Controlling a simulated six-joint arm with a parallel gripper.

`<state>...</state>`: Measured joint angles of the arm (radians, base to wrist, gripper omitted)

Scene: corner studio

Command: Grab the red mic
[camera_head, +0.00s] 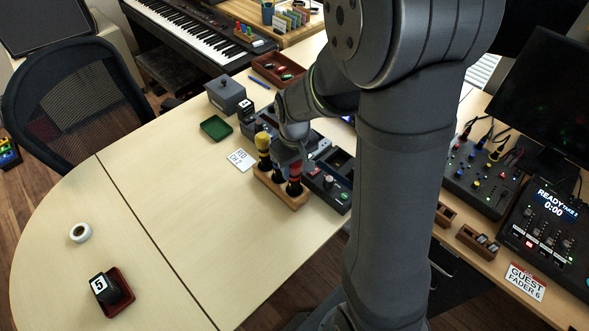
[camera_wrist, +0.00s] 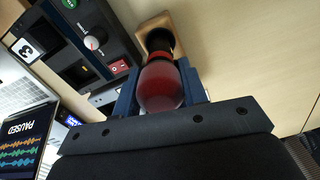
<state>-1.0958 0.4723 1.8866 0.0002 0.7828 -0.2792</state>
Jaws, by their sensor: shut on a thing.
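The red mic (camera_wrist: 160,86) stands in the wooden mic stand (camera_wrist: 150,26), its red head between the blue fingers of my gripper (camera_wrist: 162,88). My gripper is shut on it. In the head view the red mic (camera_head: 295,172) is at the right end of the wooden stand (camera_head: 290,198), with a yellow mic (camera_head: 263,146) at the left end and a dark-topped mic between them. My gripper (camera_head: 297,158) comes down from behind it, partly hidden by my arm. Whether the mic's foot has left its hole is hard to tell.
A device with a knob (camera_head: 328,182) stands right beside the stand. A card reading "RED CH 2" (camera_head: 240,159) and a green tray (camera_head: 216,127) lie to the left. A white tape roll (camera_head: 80,232) and a red tray (camera_head: 122,304) are at front left. The table's middle is clear.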

